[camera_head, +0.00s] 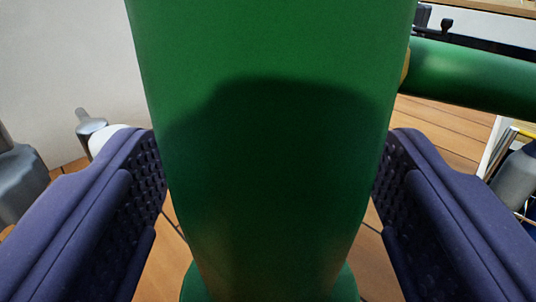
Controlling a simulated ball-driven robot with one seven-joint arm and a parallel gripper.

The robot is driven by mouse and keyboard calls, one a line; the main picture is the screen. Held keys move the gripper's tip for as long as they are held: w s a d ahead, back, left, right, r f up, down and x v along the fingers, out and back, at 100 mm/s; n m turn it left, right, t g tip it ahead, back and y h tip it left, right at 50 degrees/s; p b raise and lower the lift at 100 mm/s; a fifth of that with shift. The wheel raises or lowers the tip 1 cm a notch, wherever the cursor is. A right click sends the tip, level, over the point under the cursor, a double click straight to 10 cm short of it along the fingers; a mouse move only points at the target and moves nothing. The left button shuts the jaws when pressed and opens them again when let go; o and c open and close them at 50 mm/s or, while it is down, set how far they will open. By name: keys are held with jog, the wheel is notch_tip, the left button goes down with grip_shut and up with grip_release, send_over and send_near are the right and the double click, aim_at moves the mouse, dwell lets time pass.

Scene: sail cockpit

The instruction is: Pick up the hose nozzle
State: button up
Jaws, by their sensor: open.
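A large smooth green body (270,50) fills the middle of the view, very close to the camera, and runs out of the top and bottom of the picture. It looks like the hose nozzle, but it is too close to show its whole shape. It widens near the bottom, and a dark shadow lies across it. My gripper (269,165) is open, with one dark blue textured finger on each side of the green body. Both pads look very near its sides; I cannot tell whether they touch it.
A second green cylinder (475,78) extends right from behind the body; whether they join is unclear. A metal and white fitting (92,128) stands at left by a pale wall (60,60). Grey parts flank both edges. Wooden planks (440,130) lie below.

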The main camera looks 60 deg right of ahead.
aim_at(333, 100)
jog(key=shift+w+d, duration=0.1)
jog(key=shift+d, duration=0.05)
grip_shut()
jog(key=shift+r, duration=0.1)
jog(key=shift+r+p, duration=0.4)
jog(key=shift+r, duration=0.05)
jog(key=r+p, duration=0.1)
jog(key=s+r+p, duration=0.1)
jog(key=r, duration=0.1)
jog(key=s+a+r+p, duration=0.1)
jog(key=s+r+p, duration=0.1)
jog(key=s, duration=0.5)
jog(key=s+a+r+p, duration=0.1)
jog(key=s+p, duration=0.3)
jog(key=s, duration=0.4)
jog(key=shift+a+r, duration=0.15)
jog(key=shift+r, duration=0.4)
